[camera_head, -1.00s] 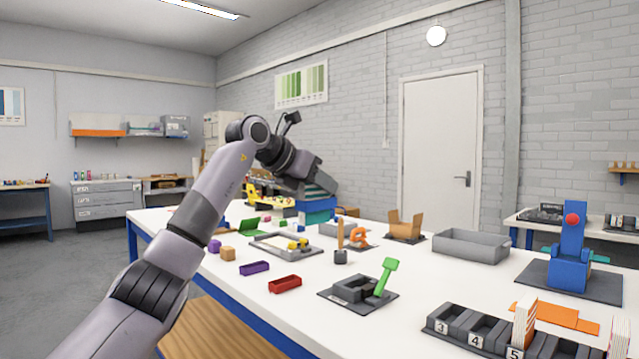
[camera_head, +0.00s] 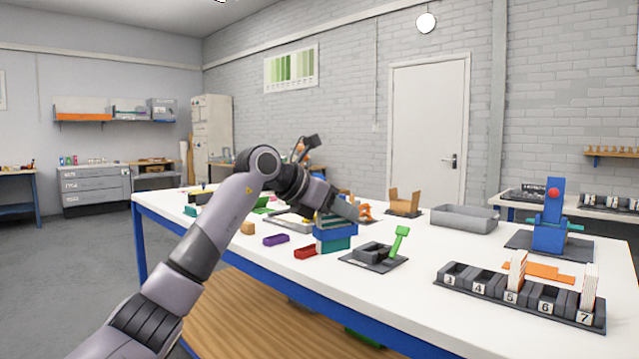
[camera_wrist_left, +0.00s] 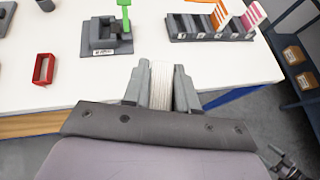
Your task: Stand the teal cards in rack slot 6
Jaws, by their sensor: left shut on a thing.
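In the left wrist view the cards (camera_wrist_left: 161,86) are pale edges between the two grey jaws. They are held above the table's near edge, left of the rack. The dark rack (camera_head: 478,290) stands at the table's right front, with slots numbered 3 to 7. Slot 6 (camera_head: 546,307) looks empty, between white-and-orange cards (camera_head: 516,272) in slot 5 and pale cards (camera_head: 589,287) in slot 7.
A grey fixture with a green lever (camera_head: 399,243) stands left of the rack. A red tray (camera_head: 305,251) and purple tray (camera_head: 276,239) lie at the left.

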